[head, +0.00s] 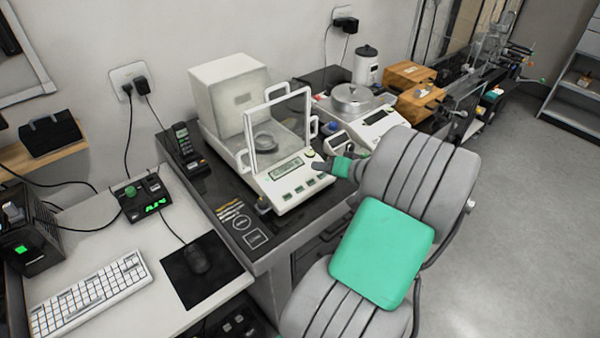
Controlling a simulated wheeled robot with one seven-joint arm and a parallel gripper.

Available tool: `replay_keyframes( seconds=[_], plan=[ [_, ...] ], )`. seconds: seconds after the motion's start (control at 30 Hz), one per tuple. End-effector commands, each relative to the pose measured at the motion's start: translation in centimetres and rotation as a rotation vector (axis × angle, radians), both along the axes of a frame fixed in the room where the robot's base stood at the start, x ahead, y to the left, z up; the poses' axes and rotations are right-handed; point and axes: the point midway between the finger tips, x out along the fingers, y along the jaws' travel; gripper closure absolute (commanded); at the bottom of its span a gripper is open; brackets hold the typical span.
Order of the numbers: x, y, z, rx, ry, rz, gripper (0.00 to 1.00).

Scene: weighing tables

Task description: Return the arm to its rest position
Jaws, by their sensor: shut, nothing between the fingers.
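My gripper (318,165) is small in the head view, with dark fingers ahead of a green cuff. It is shut with nothing in it. It is at the right end of the front panel of a white analytical balance (291,182), close to a round button there. I cannot tell whether the fingertips touch the panel. The grey ribbed links of my arm, with a green pad, fill the lower right middle and hide part of the table's front edge. The balance has a clear draft shield and a lit display.
A second balance with a silver pan (352,98) stands right behind my gripper. A black handset (184,146) stands left of the first balance. A keyboard (90,293) and mouse (198,259) lie on the lower left desk. Open floor (510,220) is at the right.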

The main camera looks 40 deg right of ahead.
Motion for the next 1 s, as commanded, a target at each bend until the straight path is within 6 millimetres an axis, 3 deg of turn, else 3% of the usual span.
replay_keyframes(
  seconds=[0.13, 0.23, 0.4, 0.57, 0.7, 0.77, 0.87, 1.0],
  plan=[
    [-0.1, 0.1, -0.1, 0.012, 0.006, 0.000, 1.00],
    [-1.9, 0.9, -3.0, 0.061, 0.136, 0.022, 1.00],
    [-7.8, 2.9, -10.2, 0.192, 0.430, -0.022, 1.00],
    [-14.2, 4.8, -13.5, 0.286, 0.684, -0.093, 1.00],
    [-19.2, 7.3, -13.2, 0.307, 0.913, -0.147, 1.00],
    [-20.5, 8.8, -12.2, 0.279, 1.003, -0.152, 1.00],
    [-21.0, 10.7, -10.5, 0.204, 1.093, -0.141, 1.00],
    [-19.8, 13.0, -7.6, 0.043, 1.127, -0.094, 1.00]
  ],
)
